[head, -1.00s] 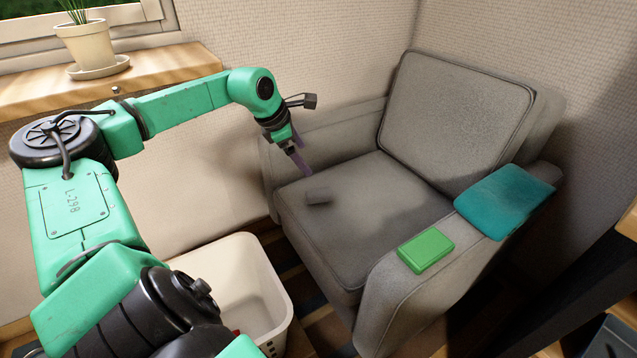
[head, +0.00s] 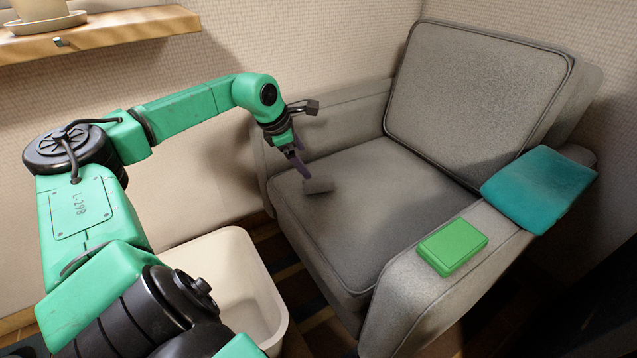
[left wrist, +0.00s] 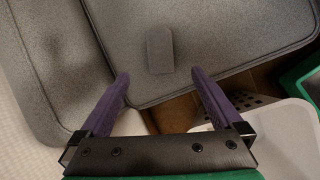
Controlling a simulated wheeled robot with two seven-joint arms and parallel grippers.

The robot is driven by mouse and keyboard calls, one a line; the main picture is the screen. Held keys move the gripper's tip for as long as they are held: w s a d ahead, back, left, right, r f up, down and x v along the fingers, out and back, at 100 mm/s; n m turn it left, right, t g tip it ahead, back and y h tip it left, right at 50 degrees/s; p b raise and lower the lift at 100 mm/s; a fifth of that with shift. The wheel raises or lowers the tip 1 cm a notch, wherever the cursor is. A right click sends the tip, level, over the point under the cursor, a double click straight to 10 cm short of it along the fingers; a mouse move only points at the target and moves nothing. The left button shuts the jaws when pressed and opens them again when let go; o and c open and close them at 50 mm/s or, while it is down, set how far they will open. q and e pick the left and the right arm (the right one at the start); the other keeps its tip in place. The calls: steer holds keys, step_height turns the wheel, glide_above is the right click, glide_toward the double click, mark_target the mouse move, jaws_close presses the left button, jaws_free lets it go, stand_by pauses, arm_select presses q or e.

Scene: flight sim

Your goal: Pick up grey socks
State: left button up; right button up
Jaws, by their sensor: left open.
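The grey socks (head: 319,185) lie as a small folded bundle on the seat of the grey armchair (head: 350,215), near its left side. In the left wrist view the bundle (left wrist: 160,50) lies beyond the fingertips, roughly in line with the gap between them. My left gripper (head: 303,169) has purple fingers and is just above the seat, close beside the socks. In the left wrist view its fingers (left wrist: 158,76) are spread wide with nothing between them. My right gripper is in neither view.
A white basket (head: 235,275) stands on the floor left of the chair, below my left arm. A green box (head: 452,247) and a folded teal cloth (head: 538,188) lie on the chair's right armrest. A wooden shelf (head: 110,32) with a pot is at the upper left.

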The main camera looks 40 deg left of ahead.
arm_select(q)
steer(key=x, duration=0.7)
steer(key=shift+f+b, duration=0.35)
steer(key=b+x, duration=0.1)
steer(key=x, duration=0.1)
steer(key=b+x, duration=0.1)
steer(key=x, duration=0.2)
steer(key=shift+w+d+f, duration=0.1)
steer(key=shift+d+f, duration=0.05)
steer(key=shift+d, duration=0.1)
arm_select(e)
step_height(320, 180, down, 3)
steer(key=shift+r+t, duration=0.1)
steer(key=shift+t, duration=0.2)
arm_select(q)
steer(key=c, duration=1.1)
step_height(320, 180, up, 15)
steer(key=p, duration=0.6)
step_height(320, 180, up, 5)
steer(key=p, duration=0.2)
glide_above(317, 179)
steer(key=shift+w, duration=0.3)
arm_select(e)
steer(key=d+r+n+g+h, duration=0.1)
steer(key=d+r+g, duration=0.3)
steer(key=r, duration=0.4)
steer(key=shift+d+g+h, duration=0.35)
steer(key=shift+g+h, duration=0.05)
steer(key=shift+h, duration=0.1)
